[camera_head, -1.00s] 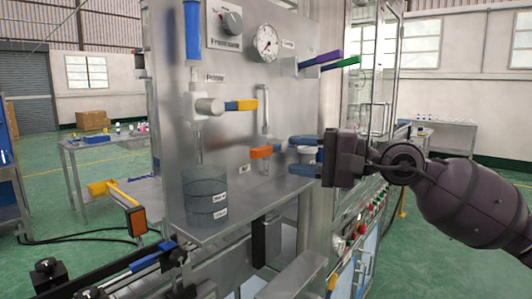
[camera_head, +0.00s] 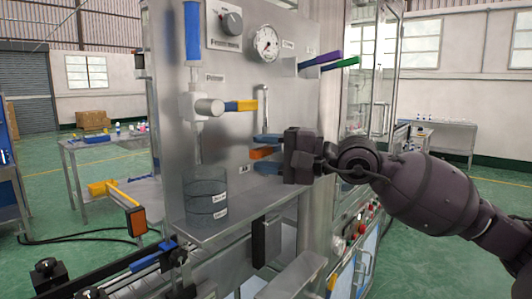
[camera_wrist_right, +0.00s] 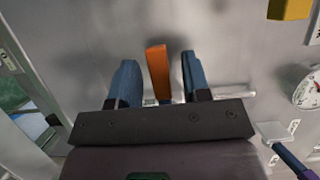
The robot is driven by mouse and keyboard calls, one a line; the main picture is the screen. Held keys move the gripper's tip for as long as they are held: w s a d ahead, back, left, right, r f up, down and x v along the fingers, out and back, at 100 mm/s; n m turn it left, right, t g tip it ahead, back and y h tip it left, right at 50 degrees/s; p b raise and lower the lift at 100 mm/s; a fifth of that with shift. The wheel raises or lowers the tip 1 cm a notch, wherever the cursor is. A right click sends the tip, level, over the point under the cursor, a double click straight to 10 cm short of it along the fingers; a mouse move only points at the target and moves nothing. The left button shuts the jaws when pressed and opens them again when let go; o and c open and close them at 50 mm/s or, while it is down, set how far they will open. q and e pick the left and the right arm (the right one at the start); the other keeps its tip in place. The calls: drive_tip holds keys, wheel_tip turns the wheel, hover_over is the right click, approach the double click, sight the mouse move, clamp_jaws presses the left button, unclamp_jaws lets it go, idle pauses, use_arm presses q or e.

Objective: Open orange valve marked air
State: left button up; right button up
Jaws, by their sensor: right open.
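The orange valve handle (camera_head: 262,153) sticks out from the metal panel, above a small label reading roughly "Air" (camera_head: 243,169). My right gripper (camera_head: 266,154) has blue fingers, one above and one below the handle in the head view. In the right wrist view the orange handle (camera_wrist_right: 158,72) stands between the two blue fingers of the right gripper (camera_wrist_right: 160,82), with a gap on each side. The gripper is open around the handle and not clamped on it. The valve body behind the gripper is mostly hidden. My left gripper is not in view.
A yellow-and-blue handle (camera_head: 241,106) sits above, with purple (camera_head: 320,59) and green (camera_head: 340,63) handles to the right. A pressure gauge (camera_head: 265,43) is at the top. A clear cylinder (camera_head: 206,195) stands on the shelf at left.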

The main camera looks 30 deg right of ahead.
clamp_jaws()
idle(0.4)
